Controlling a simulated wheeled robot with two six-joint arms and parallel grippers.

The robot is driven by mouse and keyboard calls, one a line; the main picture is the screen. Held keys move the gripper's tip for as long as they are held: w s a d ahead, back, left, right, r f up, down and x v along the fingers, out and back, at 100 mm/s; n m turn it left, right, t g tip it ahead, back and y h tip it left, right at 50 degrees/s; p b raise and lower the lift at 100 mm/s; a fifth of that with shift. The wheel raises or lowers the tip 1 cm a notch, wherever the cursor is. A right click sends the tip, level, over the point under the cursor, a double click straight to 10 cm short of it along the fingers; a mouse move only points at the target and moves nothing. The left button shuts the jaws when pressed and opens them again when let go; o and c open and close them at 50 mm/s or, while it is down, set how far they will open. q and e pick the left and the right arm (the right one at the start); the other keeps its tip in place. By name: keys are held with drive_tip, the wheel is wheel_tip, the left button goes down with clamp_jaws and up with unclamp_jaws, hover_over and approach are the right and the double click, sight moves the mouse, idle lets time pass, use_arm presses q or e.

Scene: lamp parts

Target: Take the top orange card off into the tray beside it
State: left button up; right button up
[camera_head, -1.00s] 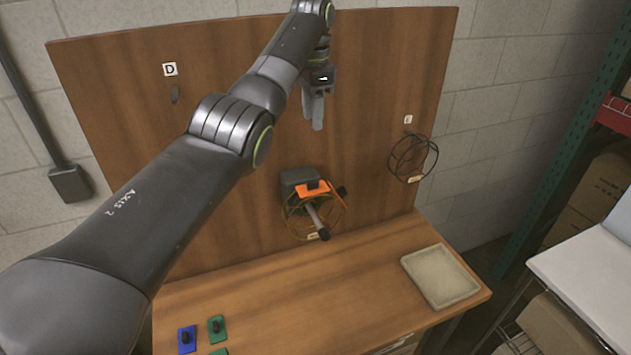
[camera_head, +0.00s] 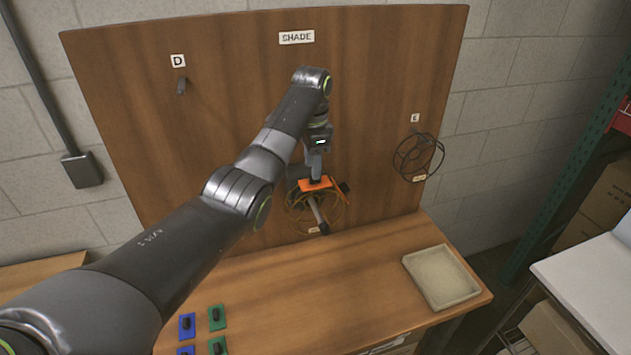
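The orange card (camera_head: 314,185) sits at the top of a wire ring (camera_head: 296,214) that stands out from the wooden back board. A dark block lies behind it, mostly hidden by my arm. My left gripper (camera_head: 315,178) points down with its fingertips at the card's upper side, touching or very close. I cannot tell whether the fingers are closed on it. The shallow beige tray (camera_head: 444,280) lies to the right on the bench top and looks empty. My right gripper is not in view.
Blue (camera_head: 187,326) and green (camera_head: 217,316) cards with dark knobs lie at the bench's front left. Another wire ring (camera_head: 417,156) hangs on the board at the right, near label E. A hook (camera_head: 182,87) is below label D. The bench between the orange card and tray is clear.

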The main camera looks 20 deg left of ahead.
use_arm(q)
drive_tip(key=f, duration=0.2)
drive_tip(key=shift+w+d+f, duration=0.25)
drive_tip(key=shift+f, duration=0.05)
drive_tip(key=shift+w+d+f, duration=0.2)
drive_tip(key=shift+f, duration=0.05)
drive_tip(key=shift+s+a+r, duration=0.1)
drive_tip(key=shift+s+a, duration=0.1)
drive_tip(key=shift+a, duration=0.05)
drive_tip(key=shift+c, duration=0.8)
drive_tip(key=shift+s+a, duration=0.1)
drive_tip(key=shift+c, duration=1.1)
clamp_jaws()
